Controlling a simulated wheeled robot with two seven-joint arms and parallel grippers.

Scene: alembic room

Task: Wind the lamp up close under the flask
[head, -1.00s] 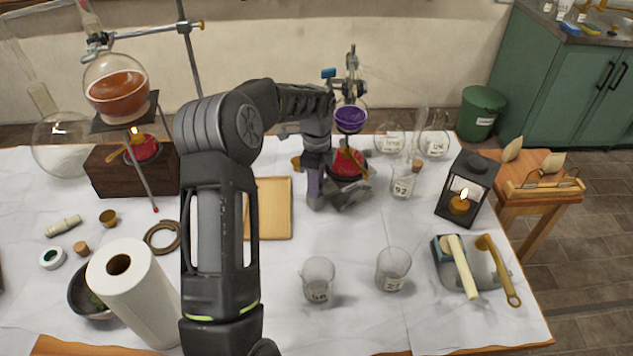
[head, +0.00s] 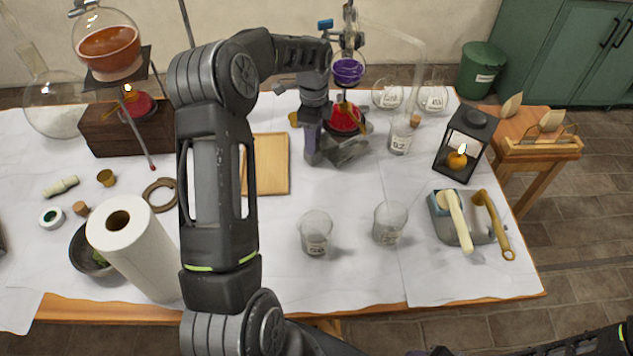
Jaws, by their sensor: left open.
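The flask (head: 347,72) with purple liquid is held on a stand at the back middle of the table. The lamp (head: 343,119), with red liquid, is below it; a small gap shows between them. My left gripper (head: 334,147) is open at the lamp's lower front, with one finger to the left and dark parts reaching under the lamp. I cannot tell whether it touches anything. The lamp's support and any winding knob are hidden behind the gripper. Part of my right arm shows at the bottom right edge; its gripper is not visible.
Another flask (head: 108,48) with orange liquid stands over a second red lamp (head: 138,103) at left. Two beakers (head: 316,235) (head: 389,222) stand in front. A lantern (head: 466,145) is to the right. A wooden board (head: 266,165) lies left of the gripper. A paper roll (head: 133,245) stands front left.

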